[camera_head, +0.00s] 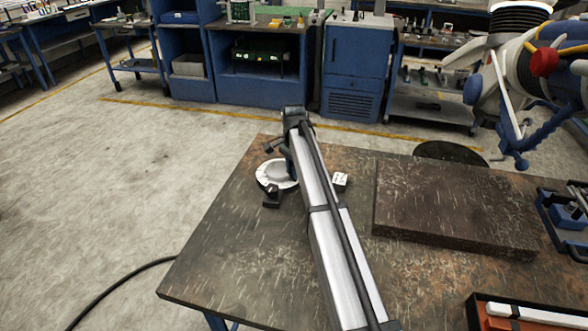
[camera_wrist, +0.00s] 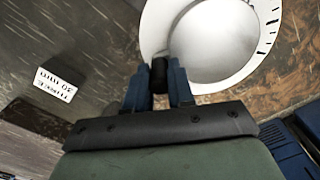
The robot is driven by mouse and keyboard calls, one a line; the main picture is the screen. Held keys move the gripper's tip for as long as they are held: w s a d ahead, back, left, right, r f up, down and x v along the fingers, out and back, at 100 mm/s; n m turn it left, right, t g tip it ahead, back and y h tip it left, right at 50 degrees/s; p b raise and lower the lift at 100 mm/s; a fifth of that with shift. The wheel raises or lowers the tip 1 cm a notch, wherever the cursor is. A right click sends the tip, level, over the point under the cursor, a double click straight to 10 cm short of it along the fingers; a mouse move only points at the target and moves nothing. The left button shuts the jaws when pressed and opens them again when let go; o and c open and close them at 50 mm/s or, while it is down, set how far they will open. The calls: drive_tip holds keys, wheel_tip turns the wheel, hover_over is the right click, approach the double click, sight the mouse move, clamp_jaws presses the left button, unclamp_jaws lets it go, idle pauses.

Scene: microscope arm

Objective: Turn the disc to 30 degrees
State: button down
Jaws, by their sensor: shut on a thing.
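The disc (camera_wrist: 242,72) is a white dial with black marks near its rim and a raised grey round centre. In the head view the disc (camera_head: 264,174) lies near the far left corner of the table, partly hidden by my arm. My gripper (camera_wrist: 158,88) is at the disc's edge with its blue fingers shut on a small black knob (camera_wrist: 160,70). A white label (camera_wrist: 57,84) lies beside it, with text that seems to read a target of 30; it also shows in the head view (camera_head: 340,180). The disc's angle cannot be read.
The brown table (camera_head: 235,235) has bare room left of my arm. A thick dark slab (camera_head: 450,205) lies to the right.

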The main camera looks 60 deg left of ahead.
drive_tip(key=c, duration=1)
unclamp_jaws()
drive_tip(key=shift+o, duration=0.2)
drive_tip(key=shift+r, duration=0.1)
wheel_tip(320, 180, up, 14)
drive_tip(key=shift+w+f, duration=0.1)
drive_tip(key=shift+f, duration=0.1)
